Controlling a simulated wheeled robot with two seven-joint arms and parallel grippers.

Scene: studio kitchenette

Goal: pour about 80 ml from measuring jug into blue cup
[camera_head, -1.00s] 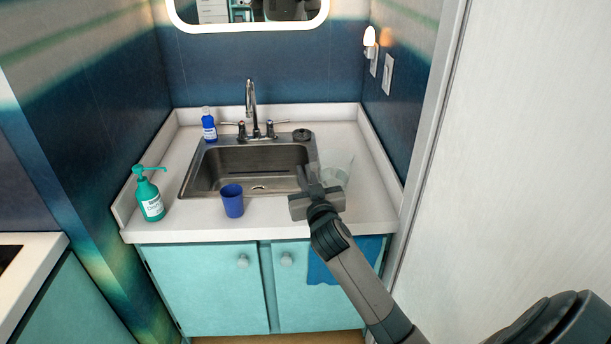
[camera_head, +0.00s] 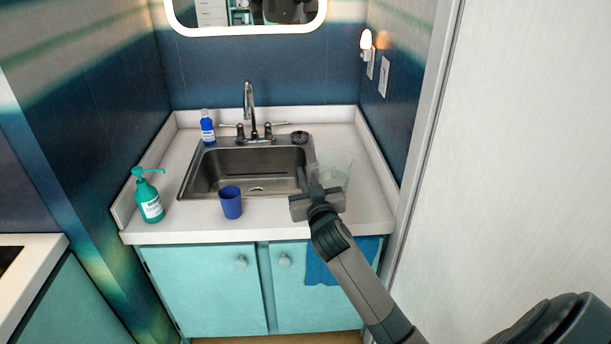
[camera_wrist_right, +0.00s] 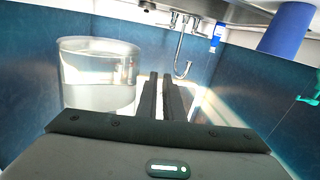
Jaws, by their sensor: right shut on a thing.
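The blue cup (camera_head: 231,204) stands upright on the counter in front of the sink; in the right wrist view it shows inverted at the top right (camera_wrist_right: 286,30). The clear measuring jug (camera_head: 337,174) is right of the sink, partly hidden behind my right gripper (camera_head: 309,181), and is faint in the head view. In the right wrist view the jug (camera_wrist_right: 98,78) is large, beside the fingers (camera_wrist_right: 166,97), with clear liquid apparently inside. My right gripper is shut on the jug, apparently by its handle; the grip itself is unclear. The jug is apart from the cup. My left gripper is out of view.
The sink (camera_head: 215,178) with its faucet (camera_head: 250,105) lies behind the cup. A green soap dispenser (camera_head: 148,198) stands at the left and a blue bottle (camera_head: 207,128) at the back left. A dark drain stopper (camera_head: 299,137) lies at the back right.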

